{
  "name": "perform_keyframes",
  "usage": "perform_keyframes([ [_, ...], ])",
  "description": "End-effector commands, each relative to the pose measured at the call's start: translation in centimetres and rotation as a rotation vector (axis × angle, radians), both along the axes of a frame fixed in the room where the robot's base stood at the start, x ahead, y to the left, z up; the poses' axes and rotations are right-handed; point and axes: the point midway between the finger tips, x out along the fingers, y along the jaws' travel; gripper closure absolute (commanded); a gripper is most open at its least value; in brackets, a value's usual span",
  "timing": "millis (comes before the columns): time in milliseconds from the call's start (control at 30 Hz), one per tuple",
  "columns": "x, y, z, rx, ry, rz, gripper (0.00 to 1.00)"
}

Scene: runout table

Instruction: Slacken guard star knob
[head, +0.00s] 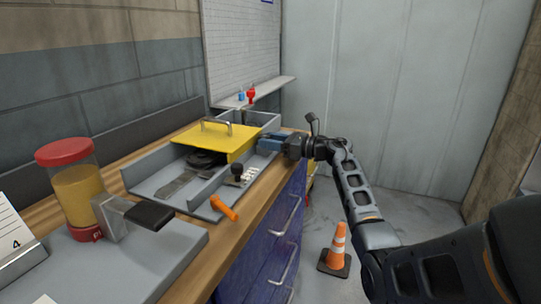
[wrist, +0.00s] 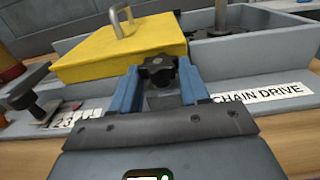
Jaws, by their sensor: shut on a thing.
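The black star knob (wrist: 158,71) sits between the two blue fingers of my gripper (wrist: 158,82) in the wrist view, at the front of the grey tray beside the yellow guard (wrist: 125,45). My gripper is shut on the knob. In the head view my gripper (head: 268,143) reaches in from the right to the front side of the yellow guard (head: 215,139); the knob is hidden there by the gripper. The guard lies over part of the grey housing and has a metal handle on top.
A "CHAIN DRIVE" label (wrist: 262,93) is on the housing's front. A red-lidded jar (head: 72,190) is at left. A traffic cone (head: 338,246) stands on the floor.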

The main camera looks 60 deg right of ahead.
Motion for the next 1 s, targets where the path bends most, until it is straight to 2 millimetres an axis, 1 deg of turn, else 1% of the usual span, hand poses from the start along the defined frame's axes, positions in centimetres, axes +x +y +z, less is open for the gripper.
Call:
perform_keyframes([
  [33,-0.04,-0.26,-0.88,-0.002,0.001,0.032,0.85],
  [600,0.19,-0.96,-0.96,-0.001,0.003,0.379,0.85],
  [1000,0.39,-1.21,-0.57,0.001,0.003,0.54,0.85],
])
